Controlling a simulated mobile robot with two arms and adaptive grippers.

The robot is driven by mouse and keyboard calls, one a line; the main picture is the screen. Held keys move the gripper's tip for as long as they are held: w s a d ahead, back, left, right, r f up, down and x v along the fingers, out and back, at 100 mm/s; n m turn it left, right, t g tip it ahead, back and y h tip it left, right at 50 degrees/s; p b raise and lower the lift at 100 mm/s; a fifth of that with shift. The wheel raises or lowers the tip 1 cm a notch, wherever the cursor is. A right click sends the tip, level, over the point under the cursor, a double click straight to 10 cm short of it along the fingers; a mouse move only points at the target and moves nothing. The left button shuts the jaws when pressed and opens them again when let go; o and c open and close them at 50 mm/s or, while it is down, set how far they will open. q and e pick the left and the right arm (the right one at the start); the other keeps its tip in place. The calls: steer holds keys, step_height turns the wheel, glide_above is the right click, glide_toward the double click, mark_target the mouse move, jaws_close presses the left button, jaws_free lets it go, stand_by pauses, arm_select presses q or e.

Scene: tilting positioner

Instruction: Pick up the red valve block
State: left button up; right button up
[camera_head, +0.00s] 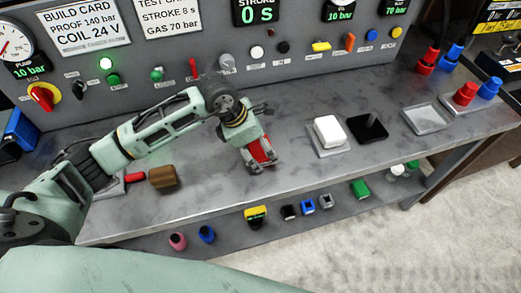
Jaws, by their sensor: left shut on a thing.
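The red valve block (262,152) is between the fingers of my left gripper (260,164), on or just above the grey bench top; I cannot tell whether it touches the bench. The gripper is shut on the block and its fingers hide part of it. My left arm reaches in from the left over the bench. My right gripper does not show.
A white block on a plate (328,133), a black plate with a post (369,129) and a grey tray (425,119) stand to the right. A brown block (163,178) lies left. A control panel (180,50) rises behind. Several small parts lie on the lower shelf (335,211).

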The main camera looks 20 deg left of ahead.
arm_select(q)
steer(key=shift+w+r, duration=0.1)
steer(key=shift+r, duration=0.15)
